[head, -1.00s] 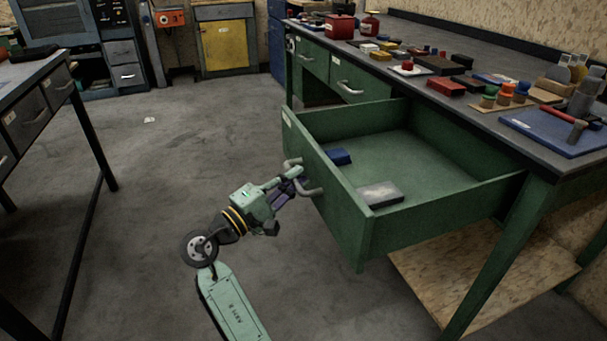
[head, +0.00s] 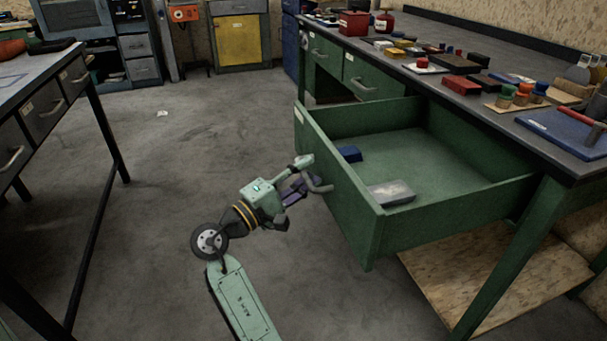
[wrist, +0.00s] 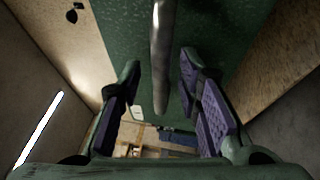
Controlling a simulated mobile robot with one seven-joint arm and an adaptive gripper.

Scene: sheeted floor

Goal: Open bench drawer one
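The green bench drawer (head: 345,199) is pulled well out from the bench in the head view, with its inside showing. Its grey bar handle (head: 321,187) is on the front panel, partly hidden by my gripper (head: 306,175). My gripper is at the handle, its fingers spread. In the wrist view, my gripper (wrist: 160,72) has its two purple-padded fingers apart, with the handle (wrist: 161,30) running between their tips. Gaps show on both sides of the handle. The green front panel (wrist: 220,35) lies behind it.
A blue block (head: 349,154) and a grey block (head: 391,193) lie in the drawer. The bench top (head: 470,57) above holds many tools and parts. Another bench (head: 42,92) with drawers stands at the left.

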